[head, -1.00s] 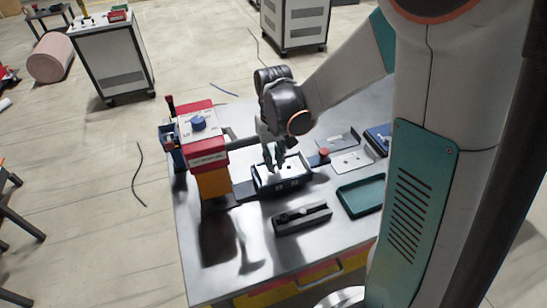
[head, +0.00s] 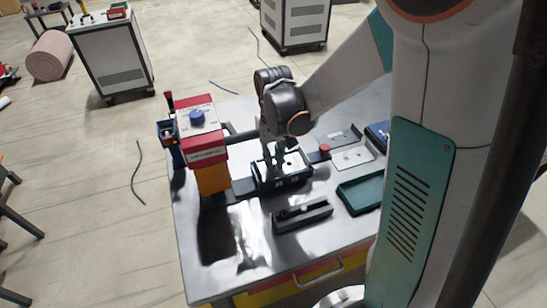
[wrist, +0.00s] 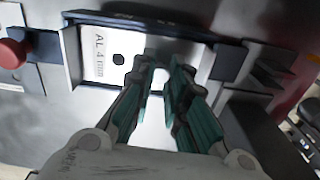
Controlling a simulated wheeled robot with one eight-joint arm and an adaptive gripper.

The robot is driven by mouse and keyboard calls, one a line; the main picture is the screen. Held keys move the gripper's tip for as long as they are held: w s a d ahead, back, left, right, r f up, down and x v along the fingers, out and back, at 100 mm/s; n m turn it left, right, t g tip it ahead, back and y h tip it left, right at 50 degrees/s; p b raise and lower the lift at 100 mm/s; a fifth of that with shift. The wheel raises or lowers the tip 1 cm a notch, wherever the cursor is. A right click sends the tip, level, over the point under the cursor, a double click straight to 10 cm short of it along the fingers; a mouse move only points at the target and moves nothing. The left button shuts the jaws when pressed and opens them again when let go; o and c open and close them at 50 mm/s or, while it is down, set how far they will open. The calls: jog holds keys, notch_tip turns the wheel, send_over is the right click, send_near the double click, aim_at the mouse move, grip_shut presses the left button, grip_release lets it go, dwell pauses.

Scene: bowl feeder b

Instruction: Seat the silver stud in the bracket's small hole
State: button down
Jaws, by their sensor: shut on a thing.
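The bracket is a pale plate marked "AL 4 mm" (wrist: 97,60), lying in a dark blue holder (wrist: 140,22) with raised walls. One dark hole (wrist: 118,59) shows in it, left of my fingertips. In the head view the bracket (head: 294,160) is partly behind my gripper (head: 274,166). In the wrist view my gripper (wrist: 165,72) is over the plate, its green-backed fingers close together at the tips. It is shut on the silver stud, which the fingers hide almost wholly. I cannot make out the small hole or whether the stud touches the plate.
A red and white press (head: 203,135) stands left of the holder. A dark slotted block (head: 302,214) lies in front, a green tray (head: 350,203) to the right. A red knob (head: 325,149) and another pale plate (head: 352,158) are right of the holder. The front left tabletop is clear.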

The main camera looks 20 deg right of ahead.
jog(key=shift+f+b, duration=0.45)
jog(key=shift+f, duration=0.15)
jog(key=c, duration=1.5)
grip_release()
jog(key=shift+r, duration=0.15)
notch_tip(320, 180, up, 12)
jog(key=shift+f, duration=0.1)
